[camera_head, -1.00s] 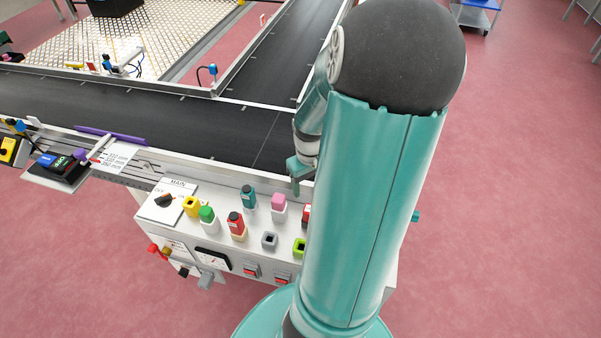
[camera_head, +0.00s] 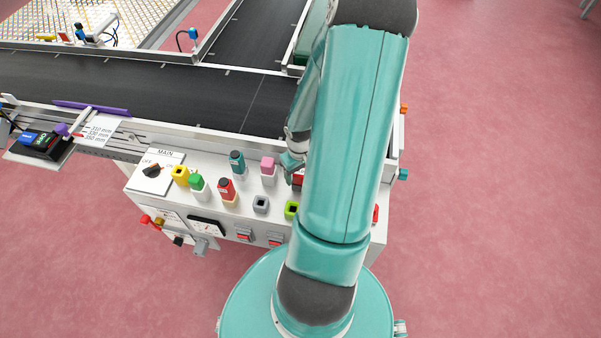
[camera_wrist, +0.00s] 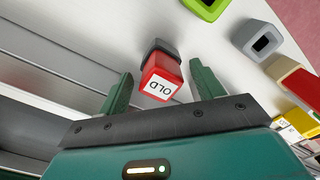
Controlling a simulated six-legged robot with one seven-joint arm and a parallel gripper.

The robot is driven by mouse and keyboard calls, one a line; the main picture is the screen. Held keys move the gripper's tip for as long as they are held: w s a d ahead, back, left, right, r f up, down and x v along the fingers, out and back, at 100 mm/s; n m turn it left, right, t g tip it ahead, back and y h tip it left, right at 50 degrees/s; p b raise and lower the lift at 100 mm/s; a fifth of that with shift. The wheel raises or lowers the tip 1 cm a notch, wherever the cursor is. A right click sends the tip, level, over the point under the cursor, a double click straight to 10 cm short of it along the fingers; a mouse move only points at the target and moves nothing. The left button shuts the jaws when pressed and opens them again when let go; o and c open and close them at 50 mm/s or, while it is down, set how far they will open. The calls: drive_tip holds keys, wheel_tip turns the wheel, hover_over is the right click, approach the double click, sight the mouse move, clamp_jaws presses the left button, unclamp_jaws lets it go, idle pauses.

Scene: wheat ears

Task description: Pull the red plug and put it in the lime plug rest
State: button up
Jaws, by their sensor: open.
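A red block labelled "OLD" (camera_wrist: 160,78) with a dark grey part at its far end lies between my open gripper's (camera_wrist: 161,74) two green fingers in the wrist view, with gaps on both sides. In the head view this red block (camera_head: 298,179) is partly hidden by my arm, and my gripper (camera_head: 290,174) is close by it.
A conveyor belt (camera_head: 150,92) runs behind.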

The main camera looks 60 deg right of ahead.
drive_tip(key=shift+f, duration=0.4)
clamp_jaws()
drive_tip(key=shift+r, duration=0.6)
idle(0.4)
